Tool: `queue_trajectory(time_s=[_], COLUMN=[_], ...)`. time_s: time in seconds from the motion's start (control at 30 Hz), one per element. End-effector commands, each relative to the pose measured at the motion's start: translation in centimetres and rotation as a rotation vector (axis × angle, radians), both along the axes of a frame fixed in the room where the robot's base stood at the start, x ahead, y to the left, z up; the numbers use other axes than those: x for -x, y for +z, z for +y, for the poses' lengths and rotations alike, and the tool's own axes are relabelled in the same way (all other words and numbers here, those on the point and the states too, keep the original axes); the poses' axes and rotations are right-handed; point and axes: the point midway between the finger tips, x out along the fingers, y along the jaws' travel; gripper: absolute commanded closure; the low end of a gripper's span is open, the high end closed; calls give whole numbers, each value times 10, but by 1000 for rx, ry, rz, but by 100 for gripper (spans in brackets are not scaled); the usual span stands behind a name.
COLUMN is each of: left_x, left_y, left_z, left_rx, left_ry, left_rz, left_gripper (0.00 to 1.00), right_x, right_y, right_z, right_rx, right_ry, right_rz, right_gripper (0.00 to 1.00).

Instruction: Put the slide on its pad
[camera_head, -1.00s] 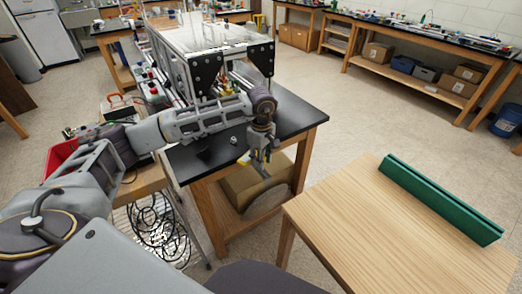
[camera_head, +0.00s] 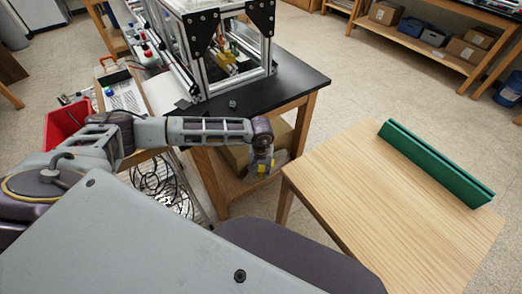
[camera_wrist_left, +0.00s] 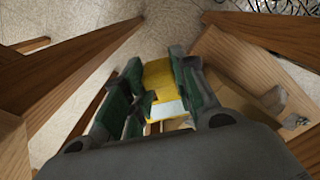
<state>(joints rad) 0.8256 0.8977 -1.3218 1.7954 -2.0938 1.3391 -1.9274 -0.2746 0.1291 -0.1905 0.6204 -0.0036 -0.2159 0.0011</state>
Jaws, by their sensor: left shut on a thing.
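My left gripper (camera_head: 264,167) is low in the gap between the black-topped bench and the light wooden table. In the left wrist view its green-lined fingers (camera_wrist_left: 158,92) are shut on a yellow piece with a pale flat patch, which I take to be the slide (camera_wrist_left: 158,73). The fingers hide part of it. In the head view only a bit of yellow shows at the fingertips. Another yellow part (camera_head: 222,60) sits inside the extrusion frame (camera_head: 188,75); I cannot tell whether it is the pad. My right gripper is not in view.
The black-topped bench (camera_head: 285,85) carries the frame, with a small metal piece (camera_head: 232,104) on its front part. A long green rail-like block (camera_head: 435,163) lies along the wooden table's (camera_head: 370,200) far right edge. The rest of that tabletop is clear. A red bin (camera_head: 62,125) is at left.

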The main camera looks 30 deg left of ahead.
Motion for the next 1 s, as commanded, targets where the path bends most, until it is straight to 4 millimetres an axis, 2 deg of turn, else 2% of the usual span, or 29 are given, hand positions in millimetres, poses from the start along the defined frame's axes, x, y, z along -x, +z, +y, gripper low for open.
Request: queue_trajectory(time_s=[0.1,0.33,0.63,1.0], left_x=[9,21,23,22], left_y=[-21,-49,-54,-54], left_z=[-5,-13,-12,-9], left_rx=[2,5,3,0], left_ry=[-116,-288,-318,-313], left_rz=[3,0,-1,0], left_gripper=[98,98,98,98], right_x=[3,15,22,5], right_y=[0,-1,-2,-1], right_z=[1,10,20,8], right_rx=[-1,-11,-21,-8], right_ry=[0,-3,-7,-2], right_rz=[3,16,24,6], right_gripper=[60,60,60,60])
